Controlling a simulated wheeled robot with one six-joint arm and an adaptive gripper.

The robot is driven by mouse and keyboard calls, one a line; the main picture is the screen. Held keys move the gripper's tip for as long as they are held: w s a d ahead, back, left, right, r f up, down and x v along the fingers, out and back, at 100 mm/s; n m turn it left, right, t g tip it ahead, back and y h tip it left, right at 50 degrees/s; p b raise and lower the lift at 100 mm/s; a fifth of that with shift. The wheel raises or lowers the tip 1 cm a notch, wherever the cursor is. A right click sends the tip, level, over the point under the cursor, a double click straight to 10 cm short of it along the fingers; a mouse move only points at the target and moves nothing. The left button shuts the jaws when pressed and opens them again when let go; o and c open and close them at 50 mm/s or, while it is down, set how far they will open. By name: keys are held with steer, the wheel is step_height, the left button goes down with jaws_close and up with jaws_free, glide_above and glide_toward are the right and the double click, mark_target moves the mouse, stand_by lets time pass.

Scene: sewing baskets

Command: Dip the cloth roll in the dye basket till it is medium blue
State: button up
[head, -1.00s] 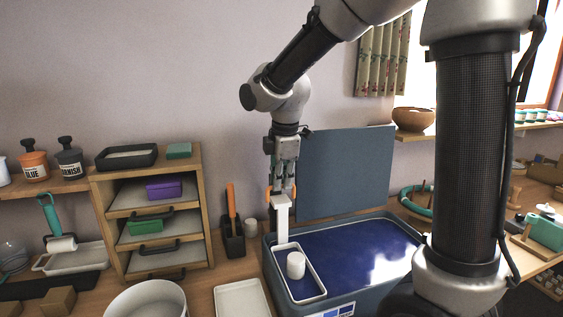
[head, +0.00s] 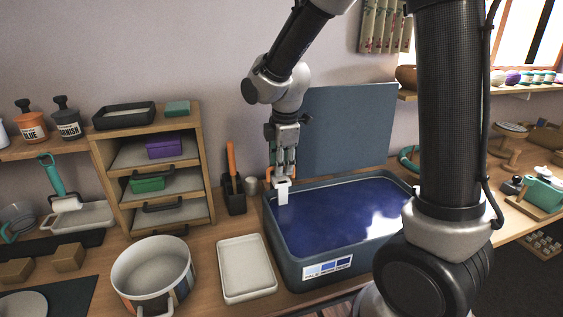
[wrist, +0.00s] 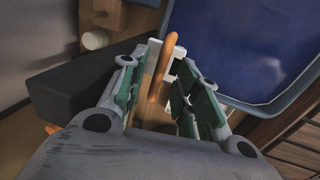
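The dye basket (head: 280,243) is a blue-grey tub of dark blue dye with its lid raised at the back. A label with pale to deeper blue swatches (head: 327,267) is on its front. The orange grip (wrist: 164,68) shows between the green finger pads in the wrist view.
An empty white tray (head: 245,292) and a white pot (head: 126,275) stand left of the tub. A black tool holder (head: 235,201) and a wooden drawer unit (head: 207,170) stand behind them. The raised lid (head: 345,130) blocks the back.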

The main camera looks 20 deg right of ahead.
step_height(320, 180, up, 12)
steer(key=s, duration=0.2)
steer(key=shift+s, duration=0.15)
steer(key=shift+f, duration=0.1)
stand_by(2.9)
steer(key=f, duration=0.3)
steer(key=w+f, duration=0.1)
steer(key=f, duration=0.3)
steer(key=w+f, duration=0.1)
steer(key=f, duration=0.3)
steer(key=shift+w+f, duration=0.15)
jaws_close()
